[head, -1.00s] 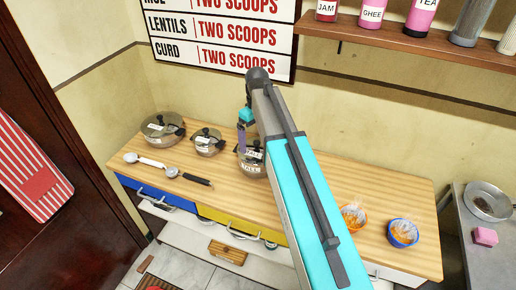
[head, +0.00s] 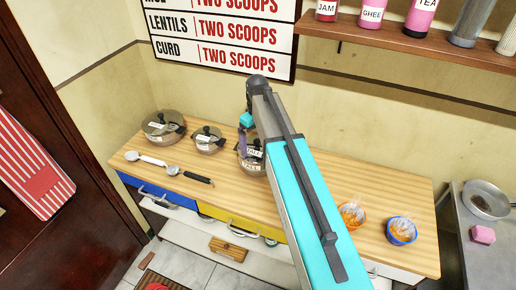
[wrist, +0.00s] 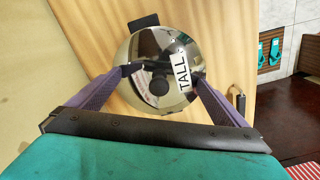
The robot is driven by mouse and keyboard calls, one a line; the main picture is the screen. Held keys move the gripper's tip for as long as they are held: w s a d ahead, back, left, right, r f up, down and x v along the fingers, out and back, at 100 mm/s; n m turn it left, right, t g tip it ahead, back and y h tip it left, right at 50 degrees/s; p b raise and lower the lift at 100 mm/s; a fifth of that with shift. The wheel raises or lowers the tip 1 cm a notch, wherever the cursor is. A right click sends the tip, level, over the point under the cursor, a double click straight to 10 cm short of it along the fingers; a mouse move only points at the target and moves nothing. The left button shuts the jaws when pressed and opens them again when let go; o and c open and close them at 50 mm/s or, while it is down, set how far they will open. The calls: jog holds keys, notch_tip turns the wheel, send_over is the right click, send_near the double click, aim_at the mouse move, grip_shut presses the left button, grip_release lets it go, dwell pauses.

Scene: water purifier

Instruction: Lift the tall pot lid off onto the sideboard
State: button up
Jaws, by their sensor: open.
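The tall pot (head: 256,168) stands on the wooden sideboard top, partly hidden behind my arm. Its shiny lid (wrist: 150,48) carries a white "TALL" label and a dark round knob (wrist: 159,85) in the wrist view. The lid sits on the pot. My gripper (wrist: 161,76) is open, with a purple finger on either side of the knob. I cannot tell whether the fingers touch the lid. In the head view my gripper (head: 243,143) is at the tall pot, close to its lid. The sideboard (head: 315,187) extends to both sides.
Two other lidded pots, one larger (head: 160,122) and one small (head: 207,145), stand left of the tall pot. Two ladles (head: 155,160) lie in front of them. An orange bowl (head: 352,218) and a blue bowl (head: 402,232) stand at the right. Clear wood lies right of my arm.

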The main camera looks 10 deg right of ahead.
jog(key=shift+s, duration=0.15)
jog(key=c, duration=1.4)
jog(key=shift+s+f, duration=0.1)
jog(key=c, duration=0.8)
jog(key=shift+c, duration=0.4)
jog(key=shift+w+r+b, duration=0.25)
jog(key=shift+r+b, duration=0.3)
jog(key=shift+r, duration=0.1)
grip_shut()
jog(key=shift+r, duration=0.75)
jog(key=s+d+r+b, duration=0.2)
jog(key=s+d+b, duration=0.2)
jog(key=s+d, duration=0.4)
jog(key=s, duration=0.5)
jog(key=shift+s+r+b, duration=0.2)
jog(key=shift+s+b, duration=0.15)
jog(key=shift+s, duration=0.05)
